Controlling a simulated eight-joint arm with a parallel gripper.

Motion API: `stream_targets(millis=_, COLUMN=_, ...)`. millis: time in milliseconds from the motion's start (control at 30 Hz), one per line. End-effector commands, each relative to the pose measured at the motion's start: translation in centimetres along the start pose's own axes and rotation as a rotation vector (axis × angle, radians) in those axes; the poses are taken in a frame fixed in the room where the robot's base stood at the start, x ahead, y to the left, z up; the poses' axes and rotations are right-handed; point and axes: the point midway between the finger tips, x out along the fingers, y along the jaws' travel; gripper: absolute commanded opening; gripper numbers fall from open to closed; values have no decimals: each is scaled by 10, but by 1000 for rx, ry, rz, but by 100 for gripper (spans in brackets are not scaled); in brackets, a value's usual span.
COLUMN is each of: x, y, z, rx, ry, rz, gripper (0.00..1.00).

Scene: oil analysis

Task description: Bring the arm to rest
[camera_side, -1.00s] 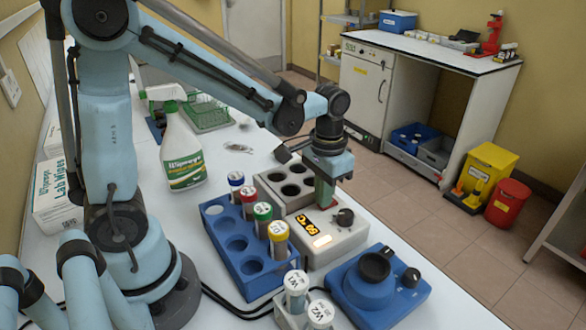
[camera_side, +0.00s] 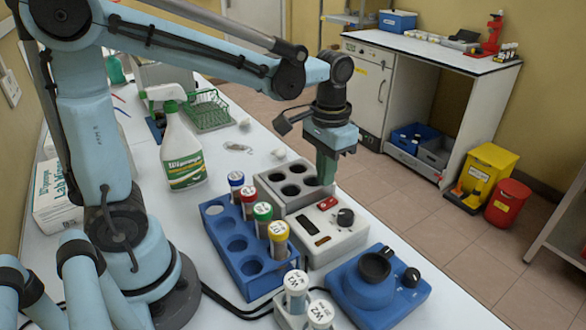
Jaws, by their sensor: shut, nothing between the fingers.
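My gripper (camera_side: 326,178) points down over the right side of the grey heating block (camera_side: 335,240). Its fingers are together with nothing seen between them. The fingertips are close to the block's far right hole, and I cannot tell the exact gap. The block has several dark, empty-looking holes, a red switch, a black knob and a dark display. My arm reaches across from the left, above the bench.
A blue rack (camera_side: 220,250) holds several capped vials left of the block. A blue mixer (camera_side: 350,290) and white-capped vials (camera_side: 297,281) stand in front. A spray bottle (camera_side: 182,150), a green basket (camera_side: 207,112) and a wipes box (camera_side: 55,200) stand behind and left.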

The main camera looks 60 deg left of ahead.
Motion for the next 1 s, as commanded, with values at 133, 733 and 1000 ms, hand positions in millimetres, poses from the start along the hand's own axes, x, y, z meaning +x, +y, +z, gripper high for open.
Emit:
stream_targets(millis=133, x=-10, y=0, z=0, rx=0, ry=0, rz=0, gripper=0)
stream_targets(millis=733, x=-19, y=-2, z=9, rx=-1, ry=65, rz=3, gripper=0)
stream_targets(millis=1000, x=-25, y=-9, z=37, rx=-1, ry=309, rz=7, gripper=0)
